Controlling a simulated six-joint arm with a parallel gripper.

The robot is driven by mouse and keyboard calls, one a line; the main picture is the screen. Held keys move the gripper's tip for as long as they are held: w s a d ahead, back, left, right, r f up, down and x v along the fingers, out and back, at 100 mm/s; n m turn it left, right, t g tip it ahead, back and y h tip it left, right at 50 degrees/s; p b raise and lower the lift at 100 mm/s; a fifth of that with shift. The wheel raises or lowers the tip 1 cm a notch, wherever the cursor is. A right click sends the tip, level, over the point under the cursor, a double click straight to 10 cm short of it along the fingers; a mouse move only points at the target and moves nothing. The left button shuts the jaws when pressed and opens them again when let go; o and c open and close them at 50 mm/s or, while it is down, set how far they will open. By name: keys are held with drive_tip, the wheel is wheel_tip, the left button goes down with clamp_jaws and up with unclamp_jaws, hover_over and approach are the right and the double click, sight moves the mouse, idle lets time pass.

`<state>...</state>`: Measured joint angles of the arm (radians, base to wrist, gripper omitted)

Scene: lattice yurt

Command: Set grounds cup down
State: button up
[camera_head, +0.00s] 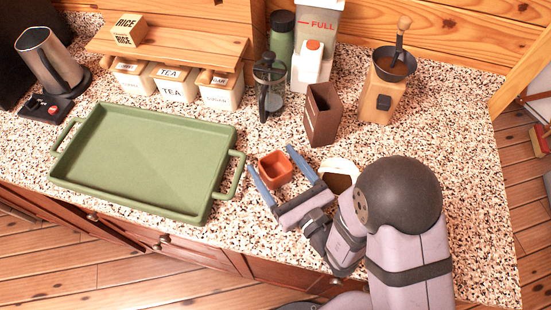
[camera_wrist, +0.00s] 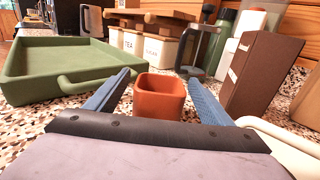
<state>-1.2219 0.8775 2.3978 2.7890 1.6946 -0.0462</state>
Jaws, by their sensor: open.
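The grounds cup seems to be the small square orange-brown cup (camera_head: 275,168), upright on the speckled counter (camera_head: 445,200). In the wrist view the cup (camera_wrist: 159,97) stands between my two blue fingers, with a gap visible on each side. My gripper (camera_head: 274,168) is open around the cup, low over the counter, and the fingers do not press on it. The cup's inside looks plain orange-brown; I cannot tell whether it holds anything.
A green tray (camera_head: 150,202) lies left of the cup. Behind stand a dark brown box (camera_head: 322,115), a French press (camera_head: 269,88) and a grinder (camera_head: 385,85). A white round thing (camera_head: 341,172) lies partly hidden behind my arm. Canisters (camera_head: 175,86) stand under a wooden shelf.

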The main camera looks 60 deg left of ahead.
drive_tip(key=shift+r, duration=0.15)
wheel_tip(320, 180, up, 10)
drive_tip(key=shift+b, duration=0.3)
idle(0.4)
idle(0.5)
